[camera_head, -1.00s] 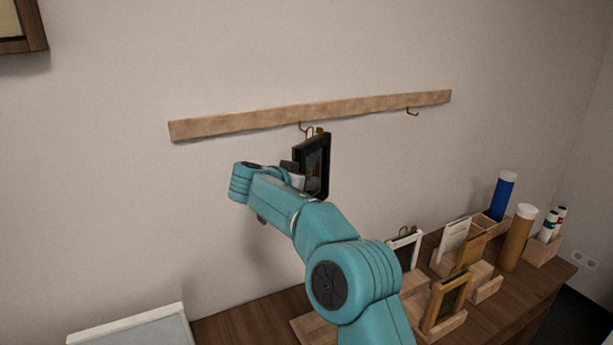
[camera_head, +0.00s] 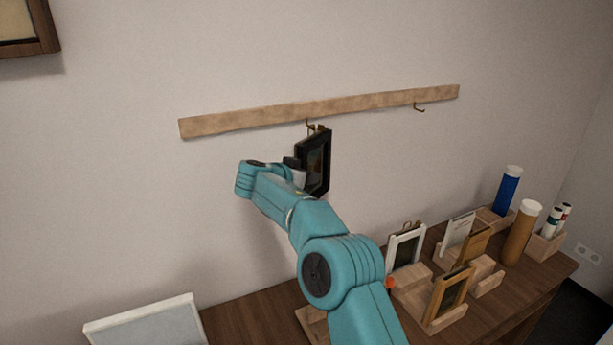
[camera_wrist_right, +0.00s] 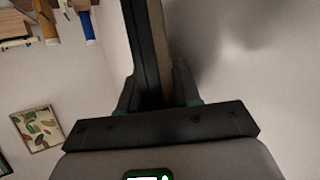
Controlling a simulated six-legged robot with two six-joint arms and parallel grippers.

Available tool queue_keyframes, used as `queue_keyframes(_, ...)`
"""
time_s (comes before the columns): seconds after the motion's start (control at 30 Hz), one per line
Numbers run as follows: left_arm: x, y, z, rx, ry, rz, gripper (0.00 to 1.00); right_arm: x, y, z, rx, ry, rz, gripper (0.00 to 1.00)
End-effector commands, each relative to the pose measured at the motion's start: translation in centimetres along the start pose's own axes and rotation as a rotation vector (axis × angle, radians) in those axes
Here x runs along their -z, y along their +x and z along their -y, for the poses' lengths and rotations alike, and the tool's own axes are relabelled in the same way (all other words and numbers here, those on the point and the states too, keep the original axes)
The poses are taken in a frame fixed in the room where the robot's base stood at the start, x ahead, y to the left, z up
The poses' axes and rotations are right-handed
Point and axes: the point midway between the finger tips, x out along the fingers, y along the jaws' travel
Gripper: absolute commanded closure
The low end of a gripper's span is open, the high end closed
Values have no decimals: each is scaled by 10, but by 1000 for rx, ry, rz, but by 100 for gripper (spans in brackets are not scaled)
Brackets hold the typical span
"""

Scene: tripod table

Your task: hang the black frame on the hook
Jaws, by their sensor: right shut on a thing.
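The black frame (camera_head: 318,163) is held upright against or close to the wall, just below the wooden rail (camera_head: 330,107). My right gripper (camera_head: 297,170) is shut on its left side. In the right wrist view the frame (camera_wrist_right: 146,45) stands between the two fingers (camera_wrist_right: 155,88). A hook (camera_head: 310,125) on the rail is right at the frame's top, where a small brass hanger (camera_head: 321,128) shows. I cannot tell whether hanger and hook are engaged. A second hook (camera_head: 419,107) at the rail's right is empty. My left gripper is not in view.
The wooden table (camera_head: 245,318) below carries a white-framed picture (camera_head: 405,246), a wood-framed picture (camera_head: 449,293), blue (camera_head: 508,190) and brown (camera_head: 525,235) tubes in holders. A white-edged panel (camera_head: 145,325) is at lower left.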

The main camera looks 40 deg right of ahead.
Motion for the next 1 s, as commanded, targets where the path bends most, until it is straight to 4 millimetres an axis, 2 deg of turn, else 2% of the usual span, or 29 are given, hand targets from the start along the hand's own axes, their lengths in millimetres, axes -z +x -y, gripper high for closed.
queue_keyframes(0.47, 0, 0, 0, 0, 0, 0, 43, 1, -1, 0, 0, 1, -1, 100)
queue_keyframes(0.5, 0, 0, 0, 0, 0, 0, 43, 1, -1, 0, 0, 1, -1, 61)
queue_keyframes(0.57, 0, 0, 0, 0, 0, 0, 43, 1, -1, 0, 0, 1, -1, 42)
queue_keyframes(0.6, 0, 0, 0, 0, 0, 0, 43, 1, 0, 0, 0, 1, -1, 38)
queue_keyframes(0.87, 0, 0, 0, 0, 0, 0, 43, -1, -1, 0, 0, 0, 1, 38)
queue_keyframes(1.0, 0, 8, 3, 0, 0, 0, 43, -3, -12, 1, 2, 1, 0, 38)
